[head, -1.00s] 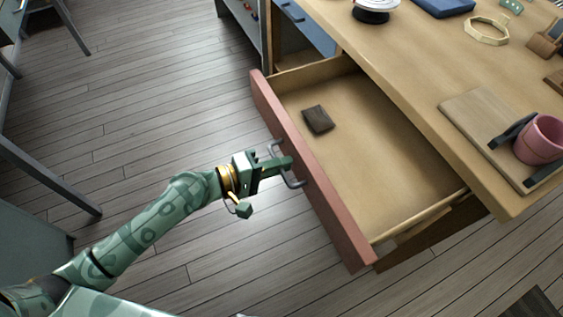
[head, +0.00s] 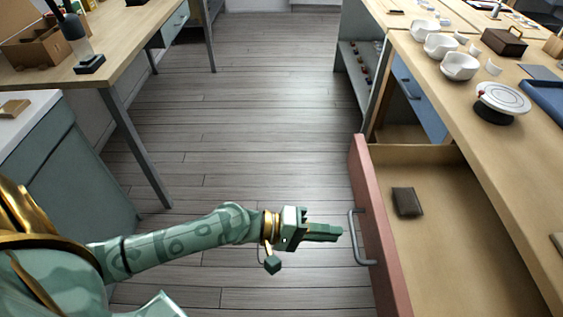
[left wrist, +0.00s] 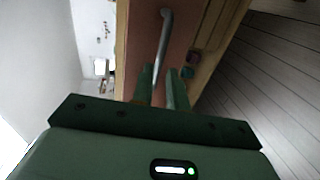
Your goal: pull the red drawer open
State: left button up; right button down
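The red drawer (head: 378,225) stands pulled well out of the wooden workbench, and its light wood inside shows. Its grey bar handle (head: 358,238) is on the red front, and it also shows in the left wrist view (left wrist: 163,40). My left gripper (head: 338,233) is just left of the handle, with a small gap between fingertips and bar. My right gripper is not in view.
A dark small block (head: 407,202) lies in the drawer. The bench top (head: 440,85) holds white bowls (head: 459,66), a plate on a black stand (head: 502,102) and a blue tray (head: 545,100). Open floor (head: 260,120) lies left.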

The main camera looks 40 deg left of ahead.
pick_arm(q)
jog(key=v, duration=1)
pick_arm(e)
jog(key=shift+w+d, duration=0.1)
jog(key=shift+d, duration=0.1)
pick_arm(q)
jog(key=shift+s, duration=0.1)
